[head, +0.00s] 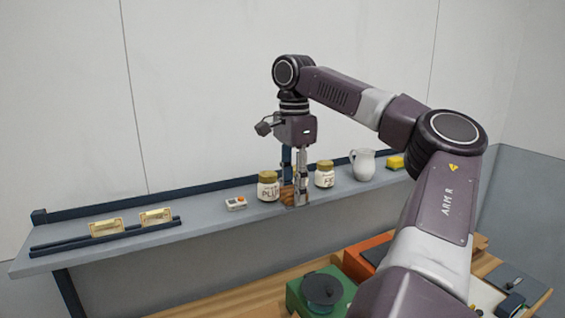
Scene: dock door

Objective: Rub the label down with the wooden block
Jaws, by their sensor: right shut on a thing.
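My right gripper (294,192) points down at the shelf between two jars. It is shut on a brown wooden block (287,197), which is low at the shelf surface and partly hidden by the fingers. Just left of it stands a jar with a gold lid (268,186); its pale label (267,191) reads like "PLUM". Just right stands a second gold-lidded jar (325,174), with a label reading like "FIG". I cannot tell whether the block touches the plum jar or its label. My left gripper is not in view.
On the grey shelf (215,221) are a small white device (236,203), a white jug (363,165), a yellow sponge (397,162) and two brass-coloured holders (106,228) on a dark rack. Below is a wooden bench with a green box (300,297). The shelf between rack and device is clear.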

